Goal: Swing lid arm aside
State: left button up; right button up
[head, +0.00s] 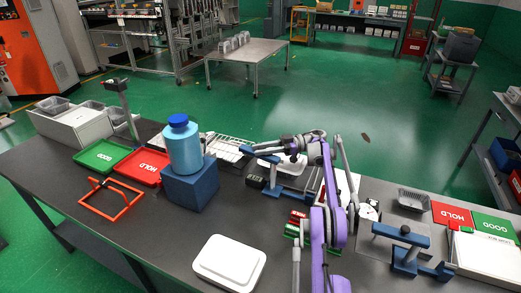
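A blue fixture (402,258) stands at the right front of the table, with a blue bar (388,231) carrying a black knob (405,229) across its top. A second blue bar (262,151) is farther back near the middle, by a white piece (285,166). I cannot tell for sure which bar is the lid arm. My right arm, purple and grey, rises from the bottom and bends left at the top. My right gripper (292,156) is by the second bar and the white piece; its fingers are too small to read, and contact is unclear. My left gripper is out of view.
A foil tray (411,200) lies at right beside red HOLD (452,214) and green GOOD (495,228) areas. A blue bottle (183,148) stands on a blue block (190,186). A white lidded box (229,263) is at front.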

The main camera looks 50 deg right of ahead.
aim_at(261, 147)
jog(key=o, duration=0.4)
jog(key=shift+a, duration=0.1)
notch_tip(261, 147, up, 10)
jog(key=shift+p, duration=1)
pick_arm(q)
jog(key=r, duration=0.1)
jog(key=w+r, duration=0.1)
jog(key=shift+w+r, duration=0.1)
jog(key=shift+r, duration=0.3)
